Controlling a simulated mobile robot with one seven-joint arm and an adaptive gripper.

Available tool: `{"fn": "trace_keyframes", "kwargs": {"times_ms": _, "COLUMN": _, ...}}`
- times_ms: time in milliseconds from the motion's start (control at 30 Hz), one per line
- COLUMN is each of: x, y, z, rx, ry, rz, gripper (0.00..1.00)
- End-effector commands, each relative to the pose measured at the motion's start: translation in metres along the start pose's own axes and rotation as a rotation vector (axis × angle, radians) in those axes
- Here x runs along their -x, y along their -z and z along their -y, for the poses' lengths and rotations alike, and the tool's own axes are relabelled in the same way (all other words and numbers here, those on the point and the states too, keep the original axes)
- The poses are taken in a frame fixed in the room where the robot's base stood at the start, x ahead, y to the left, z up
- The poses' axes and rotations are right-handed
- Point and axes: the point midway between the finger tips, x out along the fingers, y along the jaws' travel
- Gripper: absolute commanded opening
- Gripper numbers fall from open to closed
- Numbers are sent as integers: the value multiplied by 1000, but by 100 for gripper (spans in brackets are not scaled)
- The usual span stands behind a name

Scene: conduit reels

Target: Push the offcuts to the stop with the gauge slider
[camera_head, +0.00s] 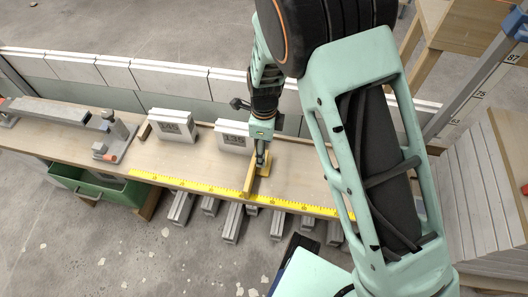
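The gauge slider appears to be the upright yellow-tan plate (249,180) with a small yellow foot, standing across the bench near its front edge. My gripper (262,160) points down at the slider's rear end and overlaps it; I cannot tell whether its fingers are closed on it. A grey and red fixture (115,142), possibly the stop, stands on the bench at the left. Two whitish blocks with dark number faces stand at the back, one left (172,127) and one nearer my gripper (233,136). No piece is clearly identifiable as an offcut.
A yellow ruler (190,186) runs along the front edge of the wooden bench (163,163). Several grey lengths (233,223) stick out below it. A green drawer (95,190) stands open at the left. Pale slabs (475,200) are stacked at the right. The bench between fixture and slider is mostly clear.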

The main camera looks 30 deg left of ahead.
Motion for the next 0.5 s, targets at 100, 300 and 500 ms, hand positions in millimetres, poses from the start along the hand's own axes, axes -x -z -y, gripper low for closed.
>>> {"fn": "trace_keyframes", "kwargs": {"times_ms": 100, "x": 29, "y": -1, "z": 1, "rx": 1, "ry": 4, "rz": 3, "gripper": 58}}
{"fn": "trace_keyframes", "kwargs": {"times_ms": 300, "x": 68, "y": -1, "z": 0, "rx": 1, "ry": 3, "rz": 3, "gripper": 58}}
{"fn": "trace_keyframes", "kwargs": {"times_ms": 500, "x": 87, "y": 0, "z": 0, "rx": 0, "ry": 1, "rz": 1, "gripper": 58}}
